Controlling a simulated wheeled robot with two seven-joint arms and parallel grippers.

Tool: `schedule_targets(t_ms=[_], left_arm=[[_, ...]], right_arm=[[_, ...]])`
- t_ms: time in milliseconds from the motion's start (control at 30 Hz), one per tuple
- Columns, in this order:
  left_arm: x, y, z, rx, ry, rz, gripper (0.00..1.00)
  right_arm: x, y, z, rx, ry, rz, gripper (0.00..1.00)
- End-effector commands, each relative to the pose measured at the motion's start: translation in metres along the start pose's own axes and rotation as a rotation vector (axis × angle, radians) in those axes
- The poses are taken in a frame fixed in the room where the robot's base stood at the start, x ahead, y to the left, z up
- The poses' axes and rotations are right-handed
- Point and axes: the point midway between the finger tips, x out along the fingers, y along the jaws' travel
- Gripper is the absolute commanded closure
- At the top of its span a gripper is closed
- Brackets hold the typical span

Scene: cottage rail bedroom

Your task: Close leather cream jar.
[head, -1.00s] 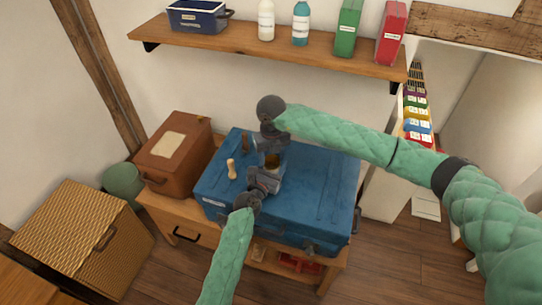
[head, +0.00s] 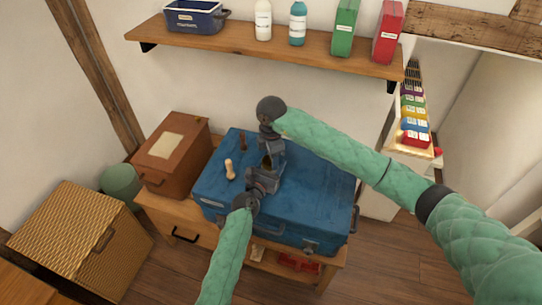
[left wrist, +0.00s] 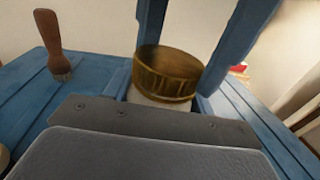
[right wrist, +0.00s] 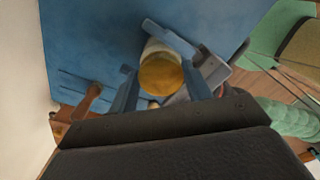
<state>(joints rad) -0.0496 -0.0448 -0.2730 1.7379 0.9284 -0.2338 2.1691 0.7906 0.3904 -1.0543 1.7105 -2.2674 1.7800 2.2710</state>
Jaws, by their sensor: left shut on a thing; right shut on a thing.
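The leather cream jar is a small pale jar (left wrist: 160,101) with a ribbed gold-brown lid (left wrist: 168,72) on top. My left gripper (head: 264,180) is shut on the jar's body and holds it upright over the blue trunk (head: 315,190). My right gripper (head: 269,155) reaches down from above and is shut on the lid, which also shows between its fingers in the right wrist view (right wrist: 160,77). The lid appears to rest on the jar; whether it is tight I cannot tell. In the head view the grippers mostly hide the jar.
A dark wooden brush (left wrist: 52,42) and a light wooden-handled tool (head: 230,170) stand on the trunk left of the grippers. A brown box (head: 172,155) stands left of the trunk. A shelf (head: 270,46) with bottles and boxes is above. The trunk's right side is clear.

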Motion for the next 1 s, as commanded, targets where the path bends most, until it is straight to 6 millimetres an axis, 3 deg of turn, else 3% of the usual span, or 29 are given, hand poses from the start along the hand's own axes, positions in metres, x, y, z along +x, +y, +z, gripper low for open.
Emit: schedule_targets(t_ms=[500, 700, 1000], left_arm=[[-0.0006, -0.0019, -0.0008, -0.001, 0.002, -0.003, 1.0], [-0.0005, -0.0026, -0.0009, -0.001, 0.002, -0.004, 1.0], [-0.0006, -0.0024, -0.0011, -0.001, 0.002, -0.003, 1.0]], right_arm=[[-0.0016, -0.0011, -0.0055, 0.806, 0.01, 0.007, 0.72], [-0.0014, -0.0026, -0.002, 0.929, 0.005, 0.004, 0.72], [-0.0016, -0.0025, -0.0008, 0.941, 0.003, 0.005, 0.72]])
